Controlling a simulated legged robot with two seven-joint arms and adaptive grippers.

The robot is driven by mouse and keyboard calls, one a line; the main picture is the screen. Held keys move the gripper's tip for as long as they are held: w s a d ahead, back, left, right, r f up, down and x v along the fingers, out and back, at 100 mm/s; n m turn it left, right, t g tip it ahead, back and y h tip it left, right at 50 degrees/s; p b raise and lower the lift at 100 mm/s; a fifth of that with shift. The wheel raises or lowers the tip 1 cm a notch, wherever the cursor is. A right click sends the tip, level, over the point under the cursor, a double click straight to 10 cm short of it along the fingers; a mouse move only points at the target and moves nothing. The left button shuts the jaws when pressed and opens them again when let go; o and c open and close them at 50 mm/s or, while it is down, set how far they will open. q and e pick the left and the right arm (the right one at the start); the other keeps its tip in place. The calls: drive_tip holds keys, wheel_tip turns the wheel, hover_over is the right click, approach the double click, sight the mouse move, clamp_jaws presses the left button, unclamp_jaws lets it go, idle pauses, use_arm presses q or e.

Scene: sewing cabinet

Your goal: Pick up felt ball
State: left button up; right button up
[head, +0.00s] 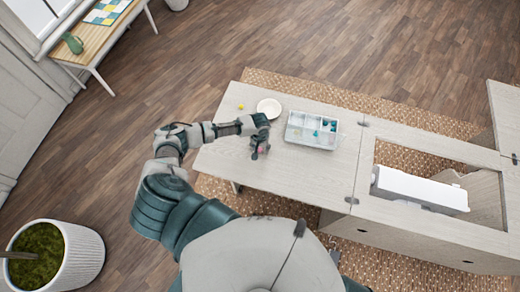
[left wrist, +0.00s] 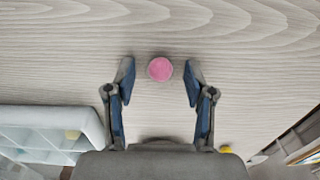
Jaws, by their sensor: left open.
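My left gripper (head: 260,147) is over the light wooden cabinet top, in front of the white dish. In the left wrist view my left gripper (left wrist: 160,78) is open, with one blue-padded finger on each side of a small round pink thing (left wrist: 160,69). The pink thing has a greyish rim and rests on the wood, with gaps to both fingers. I cannot tell whether it is the felt ball. A small yellow ball-like thing (head: 241,106) lies left of the dish. My right gripper is not in view.
A white dish (head: 269,108) lies behind my gripper. A pale compartment tray (head: 296,139) with small teal things stands to the right; its edge also shows in the left wrist view (left wrist: 92,118). The cabinet opening holds a white machine (head: 420,188). The cabinet top's front left is clear.

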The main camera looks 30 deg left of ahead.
sight(260, 149)
use_arm(q)
drive_tip(key=shift+f, duration=0.15)
drive_tip(key=c, duration=0.8)
drive_tip(key=shift+r, duration=0.75)
wheel_tip(260, 149, up, 2)
drive_tip(key=shift+r, duration=0.2)
drive_tip(key=s+d, duration=0.2)
drive_tip(key=s, duration=0.2)
drive_tip(key=s+d, duration=0.3)
drive_tip(key=s, duration=0.2)
drive_tip(key=s+d+r, duration=0.1)
drive_tip(key=s+d, duration=0.1)
drive_tip(key=s, duration=0.3)
drive_tip(key=shift+d+r, duration=0.1)
drive_tip(key=shift+d, duration=0.2)
